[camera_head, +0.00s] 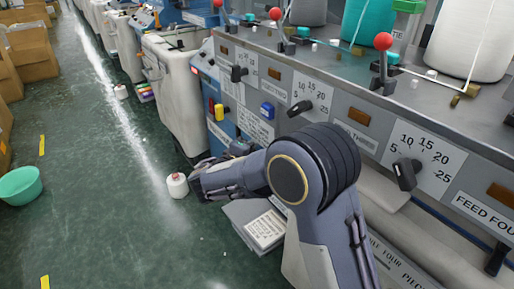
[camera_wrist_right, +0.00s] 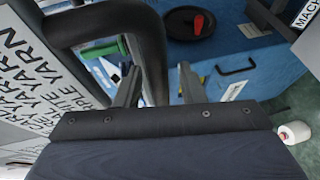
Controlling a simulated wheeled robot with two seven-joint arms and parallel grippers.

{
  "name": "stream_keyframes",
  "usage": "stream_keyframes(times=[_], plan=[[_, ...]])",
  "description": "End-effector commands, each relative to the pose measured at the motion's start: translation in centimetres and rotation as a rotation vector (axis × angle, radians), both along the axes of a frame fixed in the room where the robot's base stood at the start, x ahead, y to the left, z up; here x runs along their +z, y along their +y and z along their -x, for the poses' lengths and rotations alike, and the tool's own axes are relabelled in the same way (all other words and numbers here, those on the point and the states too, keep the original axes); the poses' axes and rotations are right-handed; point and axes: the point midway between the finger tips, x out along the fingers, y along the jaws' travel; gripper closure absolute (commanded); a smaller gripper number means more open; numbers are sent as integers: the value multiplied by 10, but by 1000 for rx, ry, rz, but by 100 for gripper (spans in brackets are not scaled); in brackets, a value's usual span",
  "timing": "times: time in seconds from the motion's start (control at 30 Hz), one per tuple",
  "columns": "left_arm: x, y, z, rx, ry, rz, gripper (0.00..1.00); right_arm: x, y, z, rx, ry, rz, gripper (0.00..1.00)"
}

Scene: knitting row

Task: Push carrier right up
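A thick dark curved bar (camera_wrist_right: 152,45) shows in the right wrist view; it looks like a handle, and I cannot tell for sure whether it belongs to the carrier. My right gripper (camera_wrist_right: 157,82) has its two fingers apart, and one leg of the bar passes between them or just beyond them. I cannot tell whether the fingers touch it. In the head view my right arm bends left and down beside the grey knitting machine (camera_head: 345,108), and its fingers cannot be made out there. My left gripper is not in view.
A white yarn cone (camera_head: 177,185) stands on the green floor by my right arm; it also shows in the right wrist view (camera_wrist_right: 294,132). Dials and red-knobbed levers (camera_head: 383,42) line the machine. A green basin (camera_head: 20,185) stands at left. The aisle between is clear.

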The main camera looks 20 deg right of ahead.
Motion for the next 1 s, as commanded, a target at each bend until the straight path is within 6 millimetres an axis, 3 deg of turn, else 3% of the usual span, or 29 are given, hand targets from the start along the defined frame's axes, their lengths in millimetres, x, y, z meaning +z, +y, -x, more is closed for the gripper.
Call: stream_keyframes(times=[0.37, 0.63, 1.0], plan=[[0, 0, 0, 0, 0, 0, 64, -1, -5, -5, 0, 0, 0, 65], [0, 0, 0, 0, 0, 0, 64, -1, -5, -5, -1, 1, -1, 100], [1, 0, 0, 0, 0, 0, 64, 1, -5, -4, 0, 1, -1, 100]])
